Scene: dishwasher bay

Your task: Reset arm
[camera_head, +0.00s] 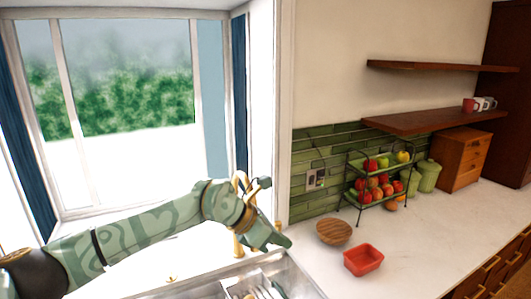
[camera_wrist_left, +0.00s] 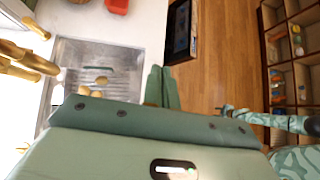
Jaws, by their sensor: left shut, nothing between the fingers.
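My left arm reaches in from the left in the head view, over the sink side of the counter. My left gripper (camera_head: 286,242) is shut and empty, above the sink's back right area. In the left wrist view its two green fingers (camera_wrist_left: 160,88) lie together with nothing between them. My right arm shows at the right edge of the left wrist view, over the wooden floor. My right gripper (camera_wrist_left: 226,110) is small at its end, and I cannot tell whether it is open or shut.
A metal sink (camera_head: 302,274) with dishes lies below my left gripper, by a gold faucet (camera_head: 238,245). A red container (camera_head: 363,260) and a wooden bowl (camera_head: 334,232) stand to the right. A fruit rack (camera_head: 350,199) stands behind. The counter's right part is clear.

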